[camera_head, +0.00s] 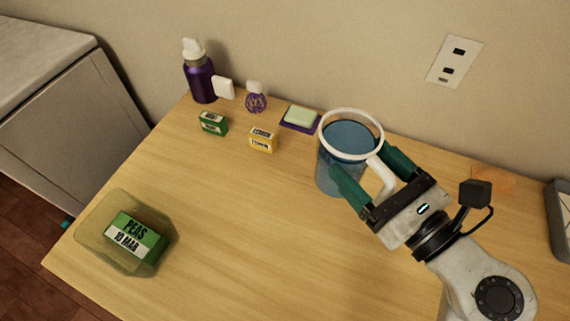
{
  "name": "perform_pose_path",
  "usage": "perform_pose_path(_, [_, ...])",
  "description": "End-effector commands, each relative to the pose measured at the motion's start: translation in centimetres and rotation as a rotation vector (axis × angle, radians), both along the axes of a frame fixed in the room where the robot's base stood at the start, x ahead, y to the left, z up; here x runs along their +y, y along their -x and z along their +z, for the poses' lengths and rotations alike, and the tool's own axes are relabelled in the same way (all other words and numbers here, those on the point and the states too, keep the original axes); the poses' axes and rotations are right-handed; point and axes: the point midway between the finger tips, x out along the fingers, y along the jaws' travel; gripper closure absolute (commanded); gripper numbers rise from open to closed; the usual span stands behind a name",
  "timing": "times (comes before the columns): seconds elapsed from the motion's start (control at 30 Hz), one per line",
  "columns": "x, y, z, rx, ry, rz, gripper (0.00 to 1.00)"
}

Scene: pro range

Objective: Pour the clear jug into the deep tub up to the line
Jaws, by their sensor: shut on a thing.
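The clear jug (340,172) has a white rim and a white handle (383,178), holds blue liquid, and looks upright at the back right of the table. My gripper (367,158) is shut on the jug, its two teal fingers on either side of the handle. I cannot tell whether the jug's base touches the table. A translucent greenish tub (95,225) stands at the table's front left. A green and white block marked PEAS (135,238) shows within its outline. I see no fill line on the tub.
A purple bottle (201,82), a purple whisk-like item (256,101), a sponge on a purple dish (299,118), a green box (213,123) and a yellow box (262,139) stand along the back. The table's middle (230,220) is clear. A grey object (560,225) is at the right edge.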

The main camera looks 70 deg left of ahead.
Motion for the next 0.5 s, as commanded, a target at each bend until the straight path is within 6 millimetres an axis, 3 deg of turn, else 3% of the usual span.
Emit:
perform_pose_path(0.2, [3.0, 5.6, -0.6, -0.004, 0.0, 0.263, 0.83])
perform_pose_path(0.5, [5.3, 13.6, -1.8, -0.001, -0.001, 0.616, 0.83])
